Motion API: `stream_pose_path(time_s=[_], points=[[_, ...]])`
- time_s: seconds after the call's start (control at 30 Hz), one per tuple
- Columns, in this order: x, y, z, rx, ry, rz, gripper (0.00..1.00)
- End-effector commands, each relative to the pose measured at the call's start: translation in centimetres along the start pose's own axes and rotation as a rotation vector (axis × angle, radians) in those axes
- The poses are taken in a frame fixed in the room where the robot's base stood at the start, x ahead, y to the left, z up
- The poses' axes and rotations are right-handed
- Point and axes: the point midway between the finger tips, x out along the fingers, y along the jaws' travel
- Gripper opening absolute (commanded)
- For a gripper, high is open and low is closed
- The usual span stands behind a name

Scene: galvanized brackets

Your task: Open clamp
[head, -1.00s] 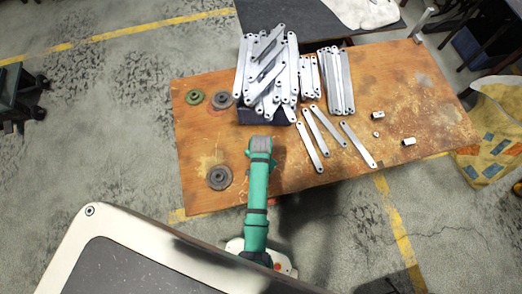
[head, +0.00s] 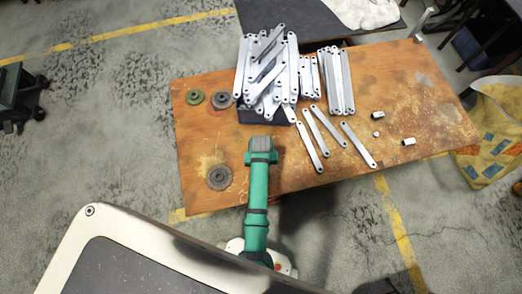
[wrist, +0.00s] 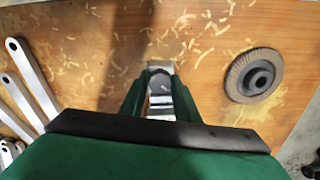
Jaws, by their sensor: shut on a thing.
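My gripper (head: 261,146) is at the end of my green arm, over the near left part of the wooden table. In the wrist view, my gripper (wrist: 160,95) has its green fingers on either side of a silvery metal piece (wrist: 161,84) and is shut on it. The fingers hide part of this piece, and I cannot tell whether it is the clamp. An upright grey metal fitting (head: 423,22) stands at the far right corner of the table; I cannot tell whether it is a clamp.
Many galvanized brackets (head: 268,62) are piled on a dark box behind my gripper. Several loose brackets (head: 312,148) lie to its right. A grey disc (head: 219,177) lies to its left, also in the wrist view (wrist: 254,75). The table's (head: 400,90) right part is mostly clear.

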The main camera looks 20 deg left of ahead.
Motion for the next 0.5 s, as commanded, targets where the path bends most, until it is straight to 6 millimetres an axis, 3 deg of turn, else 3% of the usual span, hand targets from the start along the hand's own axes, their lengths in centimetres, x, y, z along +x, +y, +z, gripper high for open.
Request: stream_pose_path(time_s=[0.5], points=[[-0.01,0.03,-0.01,-0.602,0.000,0.000,0.06]])
